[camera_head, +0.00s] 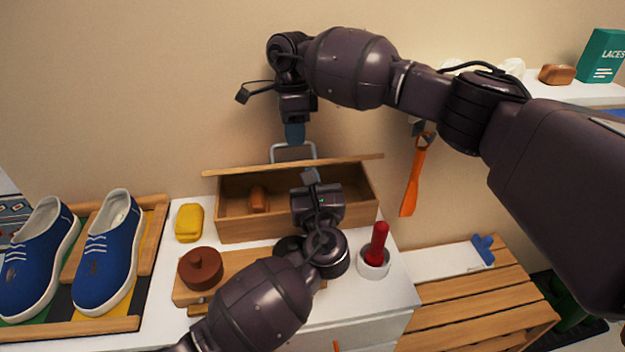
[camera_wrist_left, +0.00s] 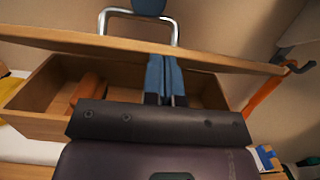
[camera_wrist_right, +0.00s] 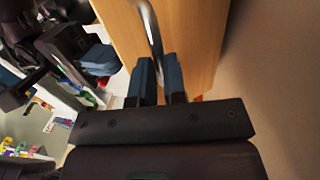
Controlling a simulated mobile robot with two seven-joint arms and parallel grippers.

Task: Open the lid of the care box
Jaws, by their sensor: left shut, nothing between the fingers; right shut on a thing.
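The care box (camera_head: 245,228) is a wooden box on the white cabinet top, with a brown object (camera_head: 259,199) inside. Its wooden lid (camera_head: 235,170) is raised, seen nearly edge-on; it also shows above the box in the left wrist view (camera_wrist_left: 60,38) and as a broad panel in the right wrist view (camera_wrist_right: 190,35). My right gripper (camera_head: 294,138) is shut on the metal lid handle (camera_head: 314,150). My left gripper (camera_head: 310,176) is shut and empty in front of the open box; its wrist hides part of the box front.
Blue shoes (camera_head: 108,252) stand on a rack at left. A yellow sponge (camera_head: 189,222), a brown round tin (camera_head: 200,268) and a white cup (camera_head: 374,266) with a red-handled tool surround the box. An orange shoehorn (camera_head: 413,180) hangs on the wall, right. A slatted bench (camera_head: 480,310) stands lower right.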

